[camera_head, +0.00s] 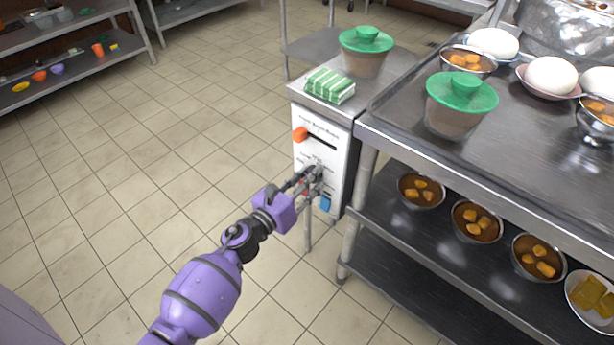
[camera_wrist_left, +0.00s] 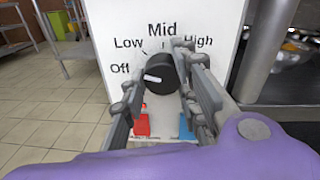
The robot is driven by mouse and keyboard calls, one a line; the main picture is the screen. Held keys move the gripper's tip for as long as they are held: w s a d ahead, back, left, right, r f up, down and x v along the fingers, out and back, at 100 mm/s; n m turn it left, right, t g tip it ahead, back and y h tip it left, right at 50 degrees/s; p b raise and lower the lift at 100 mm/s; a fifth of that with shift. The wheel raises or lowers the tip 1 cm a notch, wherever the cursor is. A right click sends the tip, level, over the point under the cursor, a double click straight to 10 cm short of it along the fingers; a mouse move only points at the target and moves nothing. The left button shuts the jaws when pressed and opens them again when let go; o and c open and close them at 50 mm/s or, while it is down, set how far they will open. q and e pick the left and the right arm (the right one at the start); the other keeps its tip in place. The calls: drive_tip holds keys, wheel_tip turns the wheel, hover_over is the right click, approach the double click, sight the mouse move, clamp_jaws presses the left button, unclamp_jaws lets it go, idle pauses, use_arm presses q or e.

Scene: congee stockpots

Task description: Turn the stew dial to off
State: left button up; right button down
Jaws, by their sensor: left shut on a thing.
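The stew dial (camera_wrist_left: 166,72) is a round black knob with a white pointer mark on a white panel (camera_wrist_left: 102,30). Off, Low, Mid and High are printed around it. The white mark points left, toward the Off side. My left gripper (camera_wrist_left: 160,80) is shut on the dial, one finger on each side of it. In the head view, my purple left arm reaches to the white control panel (camera_head: 340,160), where the left gripper (camera_head: 312,178) covers the dial. My right gripper is not in view.
A green-lidded pot (camera_head: 365,52) and green striped packets (camera_head: 331,85) sit on top. A metal table (camera_head: 410,100) stands right; tiled floor is clear left.

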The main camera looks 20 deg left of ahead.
use_arm(q)
drive_tip(key=shift+w+a+n+p, duration=0.1)
drive_tip(key=shift+a+n+p, duration=0.15)
drive_tip(key=shift+n, duration=0.55)
drive_tip(key=shift+a+n+p, duration=0.2)
drive_tip(key=shift+n, duration=0.6)
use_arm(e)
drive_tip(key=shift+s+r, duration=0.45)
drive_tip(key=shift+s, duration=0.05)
use_arm(q)
drive_tip(key=shift+f, duration=0.1)
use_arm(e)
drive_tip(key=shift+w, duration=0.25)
use_arm(q)
drive_tip(key=o, duration=1)
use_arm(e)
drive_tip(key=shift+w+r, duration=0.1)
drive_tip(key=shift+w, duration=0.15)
use_arm(q)
drive_tip(key=shift+d, duration=0.15)
